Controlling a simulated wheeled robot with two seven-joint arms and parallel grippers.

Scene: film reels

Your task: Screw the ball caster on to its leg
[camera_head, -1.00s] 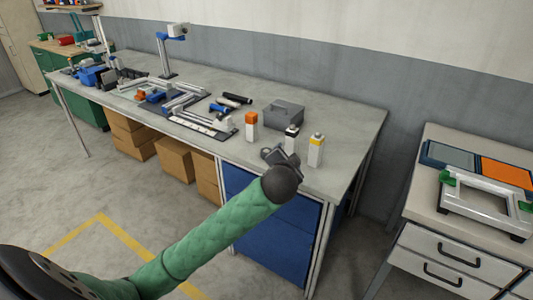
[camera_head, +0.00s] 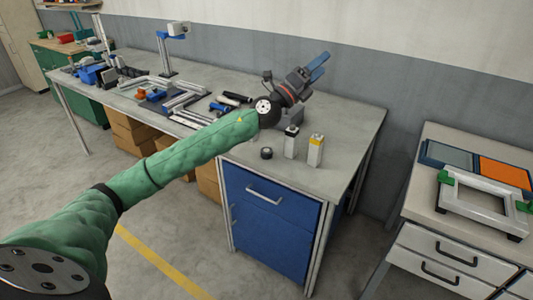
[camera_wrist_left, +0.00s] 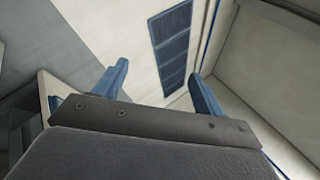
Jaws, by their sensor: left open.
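My left gripper (camera_head: 320,66) is raised above the back of the workbench, pointing up and right. Its two blue fingers are apart with nothing between them. They also show apart in the left wrist view (camera_wrist_left: 158,82), against walls. A small round black piece (camera_head: 266,152) lies on the bench near its front edge, below my left wrist; I cannot tell whether it is the ball caster. A silver frame (camera_head: 485,205) with green corner pieces and dark feet stands on the right cabinet; I cannot tell if a foot is the leg. My right gripper is not in view.
A black-capped bottle (camera_head: 291,142) and a yellow-capped bottle (camera_head: 316,150) stand on the workbench (camera_head: 345,125). A grey box (camera_head: 293,116) is partly hidden by my arm. Aluminium profiles (camera_head: 185,100) and tools lie to the left. Blue and orange trays (camera_head: 505,174) lie behind the frame.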

